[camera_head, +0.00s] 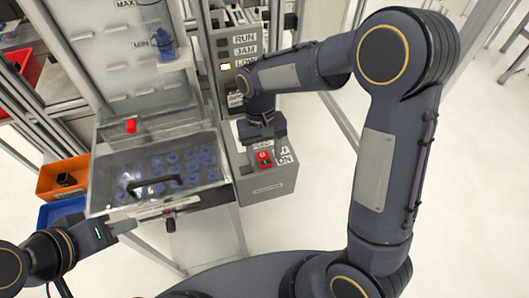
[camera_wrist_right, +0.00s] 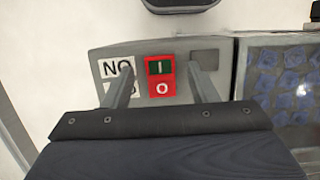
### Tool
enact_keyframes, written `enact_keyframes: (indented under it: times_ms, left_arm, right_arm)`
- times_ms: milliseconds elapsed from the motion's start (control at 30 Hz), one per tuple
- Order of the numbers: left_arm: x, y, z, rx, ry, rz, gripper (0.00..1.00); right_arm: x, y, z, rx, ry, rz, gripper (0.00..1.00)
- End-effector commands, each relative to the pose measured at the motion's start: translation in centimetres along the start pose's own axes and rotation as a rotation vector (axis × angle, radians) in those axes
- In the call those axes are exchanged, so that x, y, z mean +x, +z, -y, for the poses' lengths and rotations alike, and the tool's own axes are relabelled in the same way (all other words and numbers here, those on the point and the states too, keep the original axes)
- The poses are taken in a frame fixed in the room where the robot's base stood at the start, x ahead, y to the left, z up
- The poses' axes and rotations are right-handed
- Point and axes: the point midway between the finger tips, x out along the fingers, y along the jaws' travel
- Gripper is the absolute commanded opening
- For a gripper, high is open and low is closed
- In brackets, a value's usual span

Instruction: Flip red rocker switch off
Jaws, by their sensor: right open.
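The red rocker switch (camera_head: 264,159) is on the lower front of the grey control panel (camera_head: 270,186). In the right wrist view the rocker switch (camera_wrist_right: 161,76) has a dark half marked I and a bright red half marked O. Which half is pressed in is hard to tell. My right gripper (camera_head: 262,140) is just above the switch in the head view. In the wrist view the right gripper (camera_wrist_right: 161,70) is open and empty, one finger on either side of the switch. My left gripper (camera_head: 124,227) is at lower left, away from the switch; its finger gap is unclear.
A clear-lidded bin (camera_head: 155,165) with several blue parts and a black handle stands left of the panel. Orange (camera_head: 62,177) and blue (camera_head: 60,211) boxes are further left. A metal frame stands behind; floor to the right is clear.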

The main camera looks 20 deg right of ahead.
Motion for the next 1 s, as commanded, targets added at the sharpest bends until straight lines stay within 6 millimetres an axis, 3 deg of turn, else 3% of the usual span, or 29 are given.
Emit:
enact_keyframes:
  times_ms: [300, 433, 1000]
  left_arm:
    - [0.3, 0.2, 0.2, 0.000, 0.000, 0.000, 0.36]
    - [0.4, 0.2, 0.2, 0.000, 0.000, 0.000, 0.36]
    - [0.4, 0.2, 0.2, 0.000, 0.000, 0.000, 0.36]
  right_arm:
    - [-5.2, -0.1, 0.0, 0.000, -0.003, -0.006, 0.53]
    - [-6.7, -0.1, 0.0, -0.001, -0.001, -0.004, 0.53]
    - [-7.3, 0.0, 0.0, -0.001, -0.001, -0.001, 0.53]
